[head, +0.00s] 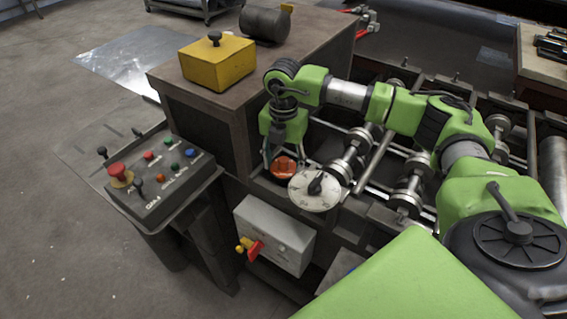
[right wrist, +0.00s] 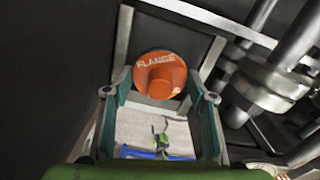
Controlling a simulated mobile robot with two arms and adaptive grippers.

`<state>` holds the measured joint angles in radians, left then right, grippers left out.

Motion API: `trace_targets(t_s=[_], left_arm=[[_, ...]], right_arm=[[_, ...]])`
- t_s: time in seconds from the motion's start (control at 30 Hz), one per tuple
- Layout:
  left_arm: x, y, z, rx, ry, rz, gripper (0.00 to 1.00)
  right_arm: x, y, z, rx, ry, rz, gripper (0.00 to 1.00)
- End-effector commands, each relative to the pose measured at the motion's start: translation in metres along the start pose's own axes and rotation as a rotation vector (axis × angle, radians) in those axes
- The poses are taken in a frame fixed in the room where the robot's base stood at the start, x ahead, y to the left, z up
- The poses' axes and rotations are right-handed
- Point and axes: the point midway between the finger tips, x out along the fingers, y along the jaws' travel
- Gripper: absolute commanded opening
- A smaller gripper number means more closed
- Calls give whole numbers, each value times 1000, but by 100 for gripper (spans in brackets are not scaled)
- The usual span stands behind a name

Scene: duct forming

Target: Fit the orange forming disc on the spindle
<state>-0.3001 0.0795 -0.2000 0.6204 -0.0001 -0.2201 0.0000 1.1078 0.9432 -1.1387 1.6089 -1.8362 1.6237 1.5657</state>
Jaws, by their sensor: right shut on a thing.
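The orange forming disc (head: 284,167) hangs at the end of my right arm, just left of a round white dial. In the right wrist view the disc (right wrist: 147,62) shows its face with the word FLANGE and a raised hub. My right gripper (head: 281,152) is shut on the disc, and its teal fingers (right wrist: 159,94) stand either side of it in the wrist view. Metal shafts with thick rollers (head: 411,187) lie to the right of the gripper. I cannot tell which shaft end is the spindle. My left gripper is not in view.
The white dial (head: 315,189) with a black knob is close beside the disc. A yellow box (head: 218,64) and a dark cylinder (head: 265,23) stand on the brown cabinet. A button panel (head: 159,172) is at left, and a grey switch box (head: 274,236) is below.

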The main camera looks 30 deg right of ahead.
Motion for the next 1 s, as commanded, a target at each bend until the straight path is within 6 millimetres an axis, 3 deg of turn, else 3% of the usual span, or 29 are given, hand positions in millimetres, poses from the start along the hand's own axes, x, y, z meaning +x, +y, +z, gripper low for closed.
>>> trace_targets(t_s=[0.53, 1.0], left_arm=[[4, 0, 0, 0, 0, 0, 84], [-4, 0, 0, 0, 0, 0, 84]], right_arm=[[10, -3, -2, -2, 6, -11, 16], [-1, -3, -3, -3, 7, -12, 16]])
